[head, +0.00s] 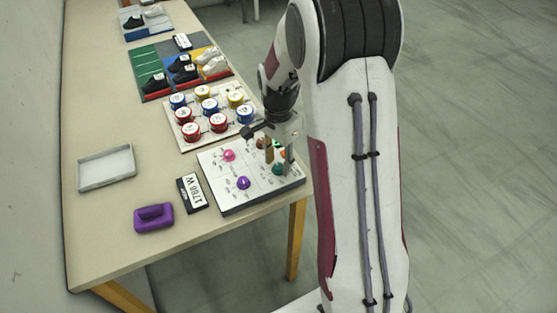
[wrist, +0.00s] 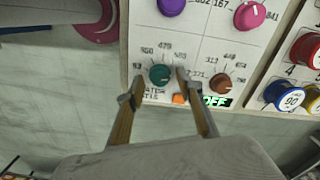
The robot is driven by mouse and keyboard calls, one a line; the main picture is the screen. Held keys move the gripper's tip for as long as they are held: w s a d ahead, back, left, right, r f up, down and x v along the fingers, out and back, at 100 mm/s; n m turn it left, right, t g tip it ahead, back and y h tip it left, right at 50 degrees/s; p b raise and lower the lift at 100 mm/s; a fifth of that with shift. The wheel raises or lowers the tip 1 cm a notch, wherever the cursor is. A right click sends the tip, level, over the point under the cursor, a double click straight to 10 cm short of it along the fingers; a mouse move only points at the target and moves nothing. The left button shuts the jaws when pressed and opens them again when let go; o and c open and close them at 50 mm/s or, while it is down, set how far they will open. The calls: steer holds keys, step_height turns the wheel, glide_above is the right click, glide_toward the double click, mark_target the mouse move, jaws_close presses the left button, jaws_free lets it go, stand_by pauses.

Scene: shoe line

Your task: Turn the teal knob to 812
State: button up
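The teal knob (head: 278,168) is on the near right part of the white dial panel (head: 226,187). In the wrist view the teal knob (wrist: 159,75) shows between my two fingertips, with small printed numbers around it. I cannot read 812 among them, and the left finger covers part of the markings. My gripper (head: 279,157) is over the panel, and in the wrist view my gripper (wrist: 158,80) has its fingers spread, one on each side of the knob, with gaps visible. I cannot tell how high the tips are above the panel.
The panel also has a purple knob (wrist: 171,6), a pink knob (wrist: 249,15), a brown knob (wrist: 220,83), an orange button (wrist: 180,98) and a green OFF display (wrist: 217,101). A board of coloured spools (head: 196,146) stands behind. A grey tray (head: 82,178) lies left.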

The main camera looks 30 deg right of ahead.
mark_target(279, 166)
jaws_close()
steer(key=shift+n, duration=0.7)
jaws_free()
steer(key=shift+r, duration=0.1)
steer(key=shift+r, duration=3.65)
